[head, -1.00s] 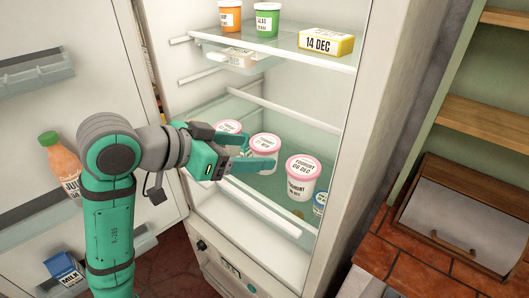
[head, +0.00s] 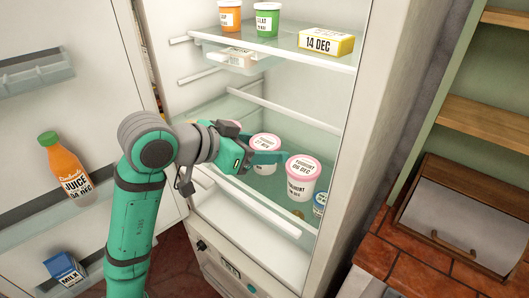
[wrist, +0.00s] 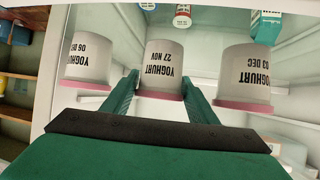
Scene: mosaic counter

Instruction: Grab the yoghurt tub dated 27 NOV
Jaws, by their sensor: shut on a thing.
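The yoghurt tub dated 27 NOV (wrist: 163,62), white with a pink lid, appears upside down in the middle of the wrist view. In the head view it stands on the lower fridge shelf (head: 266,142), partly covered by my gripper (head: 262,158). My gripper's teal fingers (wrist: 160,90) are on either side of the tub, shut on it. The 06 DEC yoghurt tub (head: 304,172) stands just right of it in the head view. The 03 DEC yoghurt tub (wrist: 245,68) is on the other side in the wrist view; my gripper hides it in the head view.
A blue-labelled container (head: 319,203) stands right of the 06 DEC tub. Above, the upper shelf (head: 275,44) holds an orange tub, a green tub and a yellow 14 DEC box (head: 326,42). The open door at left holds juice (head: 66,168) and milk (head: 64,268).

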